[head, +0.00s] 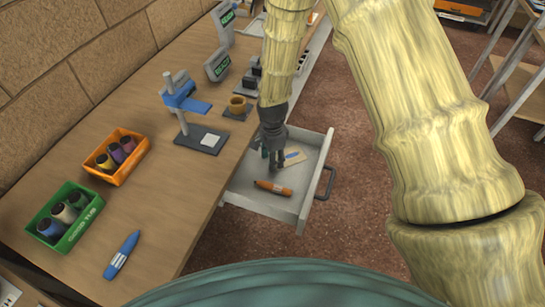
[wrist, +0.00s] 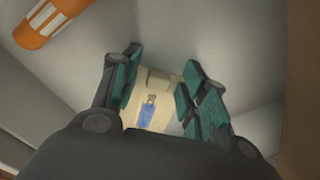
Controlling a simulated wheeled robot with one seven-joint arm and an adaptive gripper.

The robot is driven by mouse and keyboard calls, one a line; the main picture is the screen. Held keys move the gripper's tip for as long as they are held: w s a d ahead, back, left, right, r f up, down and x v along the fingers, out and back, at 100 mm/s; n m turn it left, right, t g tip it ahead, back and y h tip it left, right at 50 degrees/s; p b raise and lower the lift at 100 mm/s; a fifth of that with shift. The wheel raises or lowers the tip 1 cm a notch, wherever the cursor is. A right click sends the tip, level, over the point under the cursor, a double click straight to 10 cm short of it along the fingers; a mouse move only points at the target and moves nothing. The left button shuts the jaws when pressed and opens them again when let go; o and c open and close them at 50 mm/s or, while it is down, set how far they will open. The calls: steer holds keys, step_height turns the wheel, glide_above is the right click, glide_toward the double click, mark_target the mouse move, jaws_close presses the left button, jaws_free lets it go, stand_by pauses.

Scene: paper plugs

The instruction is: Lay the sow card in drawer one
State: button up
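A cream card (head: 294,156) with a blue mark lies in the open grey drawer (head: 295,211). Its picture is too small to tell whether it is the sow card. My gripper (head: 273,160) points down into the drawer, at the card's left side in the head view. In the wrist view the card (wrist: 154,100) shows between the teal finger pads of my gripper (wrist: 162,84). The fingers stand apart, one on each side of the card. My fingers and palm hide parts of the card, and I cannot tell whether the pads touch it.

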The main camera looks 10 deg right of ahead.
step_height(320, 180, up, 12)
steer(key=b, duration=0.1)
stand_by(0.8)
steer(key=shift+r, duration=0.1)
